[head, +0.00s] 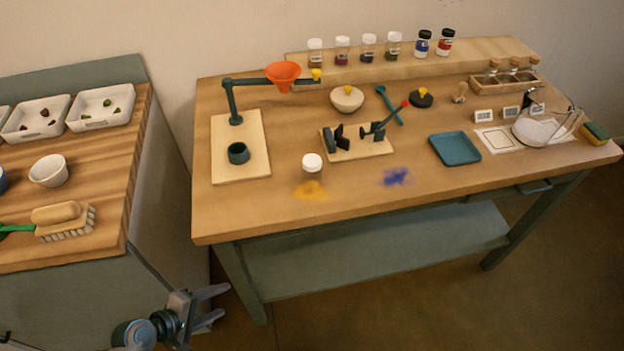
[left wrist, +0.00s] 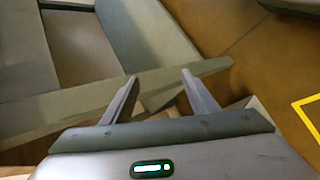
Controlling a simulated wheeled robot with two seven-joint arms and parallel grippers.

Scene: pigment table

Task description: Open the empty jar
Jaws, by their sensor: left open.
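A small jar with a white lid (head: 312,163) stands on the wooden table near its front, behind an orange powder patch. Its lid is on, and its clear body looks empty. Several more lidded jars stand on the shelf at the back; the leftmost, a jar with a white lid (head: 315,51), holds brownish stuff. My left gripper (head: 222,307) is low in front of the table, below its top and away from the jar. In the left wrist view its two fingers (left wrist: 158,84) are apart with nothing between them. My right gripper is not in view.
A clamp stand (head: 372,151) is behind and right of the jar. A stand with an orange funnel (head: 283,72) is at the left. Blue powder (head: 396,176) and a teal tray (head: 455,148) lie to the right. A side counter with a brush (head: 62,220) stands left.

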